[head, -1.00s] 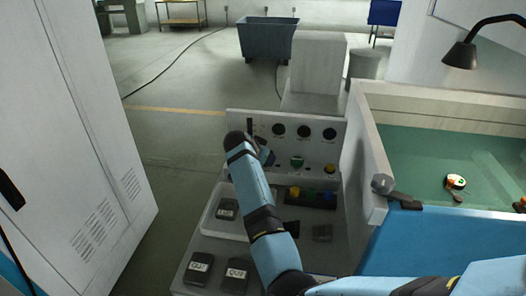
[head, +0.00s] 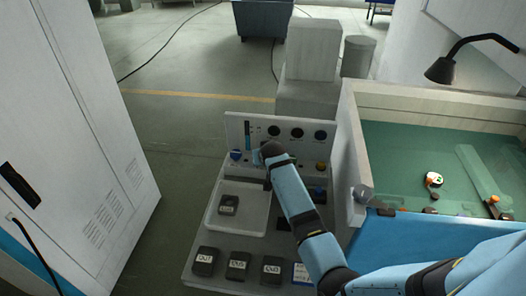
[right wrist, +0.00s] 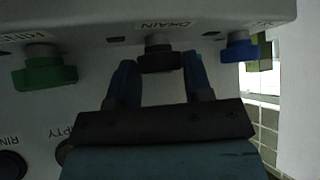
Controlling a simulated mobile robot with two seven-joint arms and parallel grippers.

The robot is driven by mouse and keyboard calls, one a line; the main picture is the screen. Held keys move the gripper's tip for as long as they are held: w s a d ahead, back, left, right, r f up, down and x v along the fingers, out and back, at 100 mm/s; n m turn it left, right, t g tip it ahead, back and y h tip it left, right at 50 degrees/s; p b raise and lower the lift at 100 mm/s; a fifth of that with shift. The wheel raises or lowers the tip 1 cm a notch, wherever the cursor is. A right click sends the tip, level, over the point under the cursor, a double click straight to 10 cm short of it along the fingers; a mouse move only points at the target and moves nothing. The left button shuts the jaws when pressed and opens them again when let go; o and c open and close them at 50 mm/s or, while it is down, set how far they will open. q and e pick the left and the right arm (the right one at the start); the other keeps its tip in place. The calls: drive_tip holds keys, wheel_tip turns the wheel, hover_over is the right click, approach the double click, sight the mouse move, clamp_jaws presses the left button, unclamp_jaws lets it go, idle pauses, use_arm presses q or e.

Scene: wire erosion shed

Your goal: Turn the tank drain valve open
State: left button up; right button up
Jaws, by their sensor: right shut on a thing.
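The dark drain valve knob (right wrist: 160,55) sits under the word DRAIN on the grey panel, which looks upside down in the right wrist view. My right gripper (right wrist: 159,70) has one finger on each side of this knob and is shut on it. In the head view my right arm reaches from the lower right to the panel (head: 241,123), and its end hides the knob. A green knob (right wrist: 45,68) and a blue knob (right wrist: 239,48) flank the drain knob, apart from the fingers. My left gripper is in neither view.
Below the panel a bench holds a shallow white tray (head: 209,218) and several dark labelled boxes, one (head: 239,264) near the front. A tank (head: 398,143) with a blue front stands at the right, close to my arm. A tall cabinet (head: 85,110) stands left; floor lies between.

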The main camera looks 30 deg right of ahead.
drive_tip(key=shift+d+n+y, duration=0.2)
drive_tip(key=shift+n+y, duration=0.3)
drive_tip(key=shift+n, duration=0.4)
drive_tip(key=o, duration=0.6)
drive_tip(key=shift+o, duration=0.2)
drive_tip(key=b+v, duration=0.1)
drive_tip(key=v, duration=1.2)
drive_tip(key=shift+s+r, duration=0.2)
drive_tip(key=shift+s, duration=0.25)
